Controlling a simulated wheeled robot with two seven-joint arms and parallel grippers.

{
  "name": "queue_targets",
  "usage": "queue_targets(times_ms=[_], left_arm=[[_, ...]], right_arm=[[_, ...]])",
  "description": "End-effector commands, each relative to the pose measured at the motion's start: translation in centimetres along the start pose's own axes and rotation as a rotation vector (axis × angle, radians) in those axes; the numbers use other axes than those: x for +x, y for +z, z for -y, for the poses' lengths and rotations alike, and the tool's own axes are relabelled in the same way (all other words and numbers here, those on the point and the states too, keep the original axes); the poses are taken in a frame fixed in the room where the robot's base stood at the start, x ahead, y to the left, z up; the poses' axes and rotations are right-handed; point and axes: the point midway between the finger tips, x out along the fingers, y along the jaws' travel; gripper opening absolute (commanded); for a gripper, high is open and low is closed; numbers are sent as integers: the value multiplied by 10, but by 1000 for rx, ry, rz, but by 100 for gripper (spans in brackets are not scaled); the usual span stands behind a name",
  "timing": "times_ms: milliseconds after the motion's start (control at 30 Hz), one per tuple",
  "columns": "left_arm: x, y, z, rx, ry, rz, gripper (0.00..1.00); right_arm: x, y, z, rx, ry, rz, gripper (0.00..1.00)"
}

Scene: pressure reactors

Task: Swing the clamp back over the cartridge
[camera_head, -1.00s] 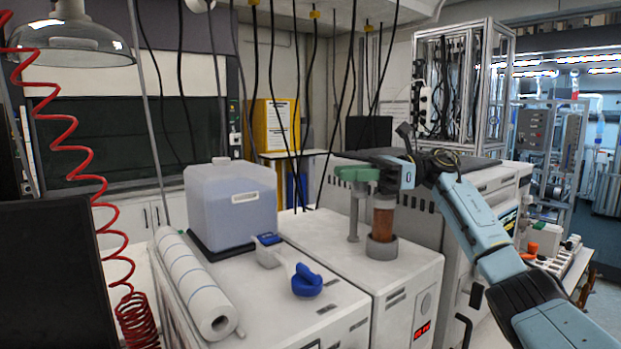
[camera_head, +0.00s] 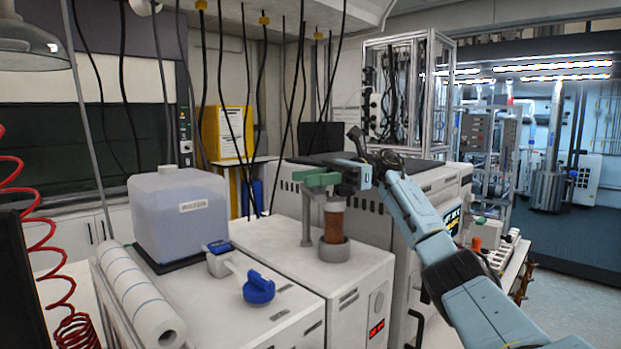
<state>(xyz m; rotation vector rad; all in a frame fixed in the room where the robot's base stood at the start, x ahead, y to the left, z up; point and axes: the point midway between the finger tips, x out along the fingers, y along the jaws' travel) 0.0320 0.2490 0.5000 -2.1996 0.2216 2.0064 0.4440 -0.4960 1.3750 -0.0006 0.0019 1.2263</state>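The cartridge (camera_head: 334,222) is a brown-orange cylinder standing upright in a grey round holder (camera_head: 334,250) on top of a white reactor unit. The clamp (camera_head: 312,179) is a green arm that reaches from a grey post (camera_head: 306,218), left of the cartridge, to over the cartridge's top. My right gripper (camera_head: 343,180) is at the clamp's right end, just above the cartridge. Its fingers are small and partly hidden, so I cannot tell whether they grip the clamp. My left gripper is not in view.
A blue-tinted canister (camera_head: 180,220), a blue-handled valve (camera_head: 258,288) and a white paper roll (camera_head: 140,295) are on the left unit. Black cables hang in front of the back wall. A dark-topped white machine (camera_head: 425,180) stands behind my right arm.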

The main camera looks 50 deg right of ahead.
Motion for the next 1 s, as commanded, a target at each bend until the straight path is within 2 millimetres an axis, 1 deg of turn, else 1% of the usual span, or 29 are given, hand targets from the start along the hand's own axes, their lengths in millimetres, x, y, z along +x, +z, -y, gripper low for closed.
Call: queue_targets(times_ms=[33,67,100,333,467,567,800,1000], left_arm=[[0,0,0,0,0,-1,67],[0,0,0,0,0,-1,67],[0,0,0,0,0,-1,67],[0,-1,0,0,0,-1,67],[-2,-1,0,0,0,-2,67],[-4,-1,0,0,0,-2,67],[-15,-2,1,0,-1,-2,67],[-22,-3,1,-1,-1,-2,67]], right_arm=[[0,0,0,0,0,0,43],[0,0,0,0,-1,0,47],[0,0,0,0,0,0,48],[0,1,0,0,0,1,48],[0,8,0,-3,-1,3,48],[0,20,0,-4,-1,3,48],[0,64,0,-6,0,4,48],[0,90,0,-2,0,3,48]])
